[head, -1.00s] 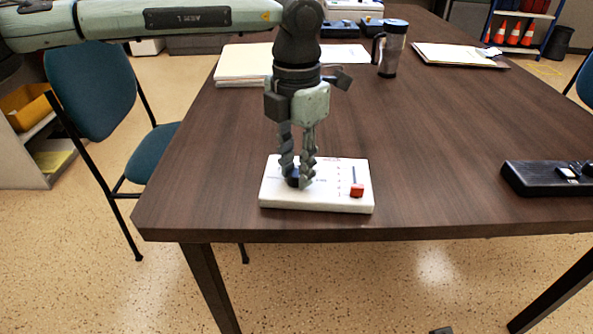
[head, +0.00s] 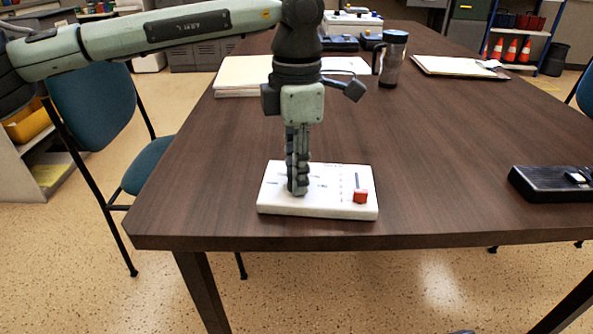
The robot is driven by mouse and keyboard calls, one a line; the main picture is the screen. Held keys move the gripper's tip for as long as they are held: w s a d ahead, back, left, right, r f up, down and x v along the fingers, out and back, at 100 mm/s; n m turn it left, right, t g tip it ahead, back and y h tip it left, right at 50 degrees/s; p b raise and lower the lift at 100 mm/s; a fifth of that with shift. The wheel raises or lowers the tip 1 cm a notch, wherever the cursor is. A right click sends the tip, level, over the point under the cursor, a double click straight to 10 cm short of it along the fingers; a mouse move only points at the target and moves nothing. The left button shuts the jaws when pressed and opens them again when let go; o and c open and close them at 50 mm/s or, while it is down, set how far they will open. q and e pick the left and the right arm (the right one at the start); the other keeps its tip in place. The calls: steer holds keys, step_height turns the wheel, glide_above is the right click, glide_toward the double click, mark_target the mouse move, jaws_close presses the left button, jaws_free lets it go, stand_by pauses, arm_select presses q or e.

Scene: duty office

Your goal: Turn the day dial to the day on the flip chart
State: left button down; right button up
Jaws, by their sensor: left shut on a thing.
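A white panel (head: 335,207) lies flat near the front edge of the brown table, with printed marks on top and a red slider knob (head: 360,196) at its right. My left gripper (head: 298,190) points straight down over the left half of the panel, its fingers closed together. It is shut on the dark day dial, which the fingers hide almost wholly, so I cannot read its setting. The panel's print is too small to read. No flip chart with a legible day shows in the head view. My right gripper is not in view.
A black box with controls (head: 552,184) lies at the table's right. A travel mug (head: 392,60), a paper stack (head: 240,78) and a clipboard (head: 455,66) stand or lie farther back. A blue chair (head: 95,100) is at the left. The table's middle is clear.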

arm_select(q)
steer(key=c, duration=1.2)
jaws_free()
step_height(320, 180, up, 12)
steer(key=shift+r, duration=0.1)
steer(key=shift+s, duration=0.1)
